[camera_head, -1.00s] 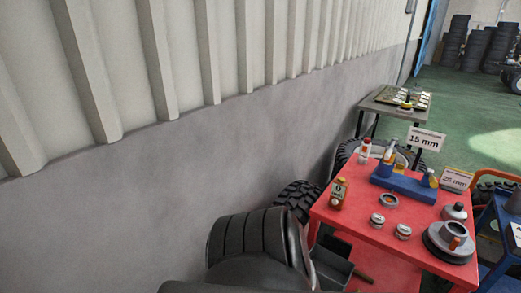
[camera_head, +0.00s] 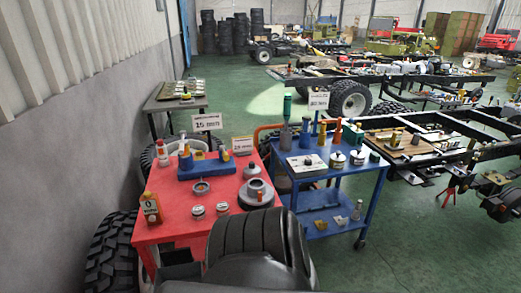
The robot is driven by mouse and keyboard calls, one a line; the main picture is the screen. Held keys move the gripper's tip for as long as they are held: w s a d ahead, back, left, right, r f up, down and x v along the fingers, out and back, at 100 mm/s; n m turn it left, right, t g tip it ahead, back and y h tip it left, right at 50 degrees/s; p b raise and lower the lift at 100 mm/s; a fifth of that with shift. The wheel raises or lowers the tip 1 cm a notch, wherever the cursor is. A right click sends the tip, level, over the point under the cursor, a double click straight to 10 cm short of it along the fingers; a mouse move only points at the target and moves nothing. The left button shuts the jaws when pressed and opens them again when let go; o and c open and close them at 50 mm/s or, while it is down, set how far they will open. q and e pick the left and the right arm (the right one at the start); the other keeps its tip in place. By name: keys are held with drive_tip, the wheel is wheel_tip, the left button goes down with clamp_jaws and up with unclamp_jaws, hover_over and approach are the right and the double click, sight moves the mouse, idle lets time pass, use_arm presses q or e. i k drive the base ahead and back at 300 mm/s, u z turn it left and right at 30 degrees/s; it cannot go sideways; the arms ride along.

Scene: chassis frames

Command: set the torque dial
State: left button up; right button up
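No part in view is clearly marked as the torque dial. A grey round piece with a raised hub and an orange mark (camera_head: 256,193) sits at the right front of the red table (camera_head: 180,222); I cannot tell whether it is the dial. A grey ring (camera_head: 201,188) and two small round tins (camera_head: 197,210) lie to its left. A blue holder (camera_head: 205,167) with several upright parts stands behind them. On the blue cart (camera_head: 340,172) are a white panel (camera_head: 306,163), upright tools and small pots. Neither of my grippers is in view.
A "15 mm" sign (camera_head: 206,122) and another sign (camera_head: 242,144) stand at the table's back. An orange-labelled bottle (camera_head: 151,208) is at its left. Tyres (camera_head: 112,255) stand by the wall. Vehicle frames (camera_head: 440,140) fill the right. Green floor lies clear at front right.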

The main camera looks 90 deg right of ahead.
sight(308, 162)
drive_tip(key=z, duration=2.55)
